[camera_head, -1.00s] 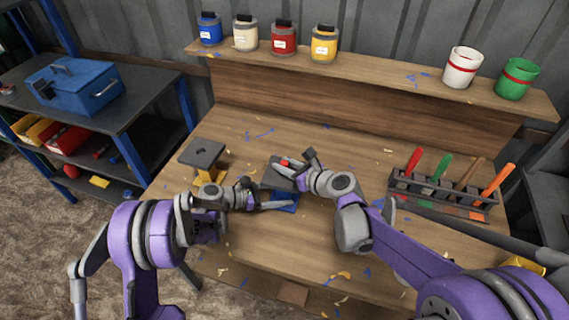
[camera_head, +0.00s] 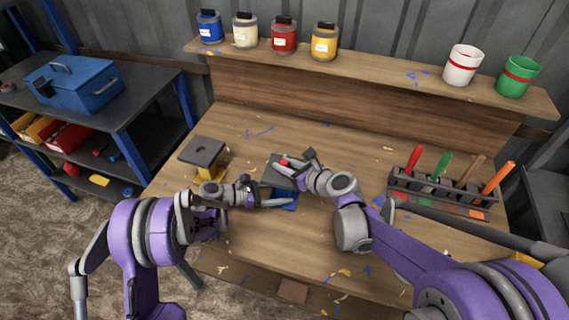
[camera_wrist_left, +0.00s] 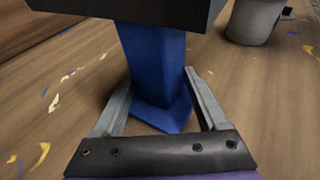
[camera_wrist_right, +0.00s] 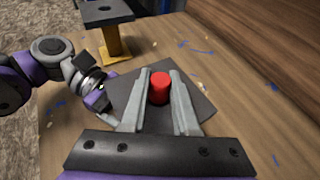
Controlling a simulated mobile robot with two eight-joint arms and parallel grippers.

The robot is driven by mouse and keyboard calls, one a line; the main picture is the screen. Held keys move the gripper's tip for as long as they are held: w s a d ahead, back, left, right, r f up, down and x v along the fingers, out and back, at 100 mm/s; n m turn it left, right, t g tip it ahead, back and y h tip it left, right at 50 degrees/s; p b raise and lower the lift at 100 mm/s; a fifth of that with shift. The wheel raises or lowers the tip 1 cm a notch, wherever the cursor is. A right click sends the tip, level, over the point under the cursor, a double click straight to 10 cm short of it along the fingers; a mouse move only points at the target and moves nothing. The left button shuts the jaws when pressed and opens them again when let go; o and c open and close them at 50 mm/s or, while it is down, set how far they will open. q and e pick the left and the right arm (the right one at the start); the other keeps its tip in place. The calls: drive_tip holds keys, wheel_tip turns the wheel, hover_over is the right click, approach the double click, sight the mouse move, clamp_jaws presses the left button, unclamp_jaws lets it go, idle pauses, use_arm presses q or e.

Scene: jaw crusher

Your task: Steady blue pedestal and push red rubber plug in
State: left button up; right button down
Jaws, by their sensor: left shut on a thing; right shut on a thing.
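The blue pedestal (camera_wrist_left: 158,75) stands upright on the bench under a dark square top plate (camera_wrist_right: 195,108). In the left wrist view my left gripper (camera_wrist_left: 160,95) has its fingers on both sides of the blue column, low down near its base. The red rubber plug (camera_wrist_right: 159,88) sits at the top plate, seen from above in the right wrist view. My right gripper (camera_wrist_right: 160,78) has its fingers on both sides of the plug, just above the plate. How deep the plug sits is hidden. The plug also shows small and red in the head view (camera_head: 284,162).
A yellow pedestal (camera_wrist_right: 115,40) with a dark holed top stands to the left. A tool rack (camera_head: 440,190) with several coloured handles stands at the right. Jars and two cups line the back shelf (camera_head: 380,75). The front of the bench has only scraps.

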drive_tip(key=shift+f, duration=0.25)
idle(0.5)
drive_tip(key=c, duration=0.6)
unclamp_jaws()
drive_tip(key=shift+d, duration=0.1)
drive_tip(key=v, duration=1.2)
drive_tip(key=shift+s, duration=0.1)
use_arm(q)
drive_tip(key=o, duration=0.9)
